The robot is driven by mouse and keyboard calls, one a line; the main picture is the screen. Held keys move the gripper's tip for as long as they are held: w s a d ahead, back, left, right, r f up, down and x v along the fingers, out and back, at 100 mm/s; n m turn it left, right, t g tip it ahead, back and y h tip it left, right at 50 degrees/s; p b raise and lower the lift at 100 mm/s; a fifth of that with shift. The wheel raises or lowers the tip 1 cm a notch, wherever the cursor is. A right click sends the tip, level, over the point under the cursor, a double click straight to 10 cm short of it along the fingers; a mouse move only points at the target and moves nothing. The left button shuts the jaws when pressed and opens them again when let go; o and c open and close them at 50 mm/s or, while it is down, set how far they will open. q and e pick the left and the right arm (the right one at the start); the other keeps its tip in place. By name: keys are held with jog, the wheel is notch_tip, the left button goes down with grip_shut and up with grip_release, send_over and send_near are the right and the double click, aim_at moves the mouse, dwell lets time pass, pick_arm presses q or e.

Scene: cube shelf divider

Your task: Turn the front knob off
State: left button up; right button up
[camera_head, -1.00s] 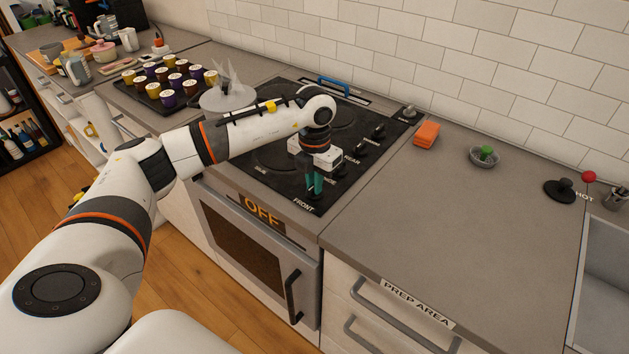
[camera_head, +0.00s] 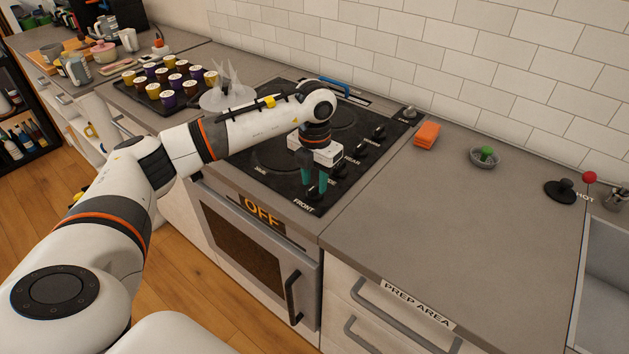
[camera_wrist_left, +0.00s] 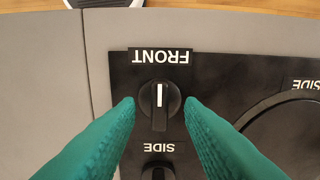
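The front knob (camera_wrist_left: 160,104) is a black round dial with a white pointer line. In the left wrist view the line runs straight up the picture toward the FRONT label (camera_wrist_left: 160,56). My left gripper (camera_head: 314,187) is over the front corner of the black stove (camera_head: 262,174). Its two green fingers are spread, one on each side of the knob, with a small gap on both sides in the left wrist view. In the head view the knob is largely hidden by the fingers. My right gripper is not in view.
The SIDE knob (camera_wrist_left: 158,172) is close by, partly cut off at the picture's bottom. More knobs run back along the stove's right edge. An orange sponge (camera_head: 427,135) lies on the counter to the right, which is mostly clear. An OFF sign (camera_head: 262,213) shows on the oven front.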

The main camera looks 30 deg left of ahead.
aim_at(314, 186)
pick_arm(q)
notch_tip(314, 186, up, 11)
jog(key=b, duration=0.1)
jog(key=shift+b, duration=0.3)
jog(key=shift+s+f, duration=0.1)
dwell(0.3)
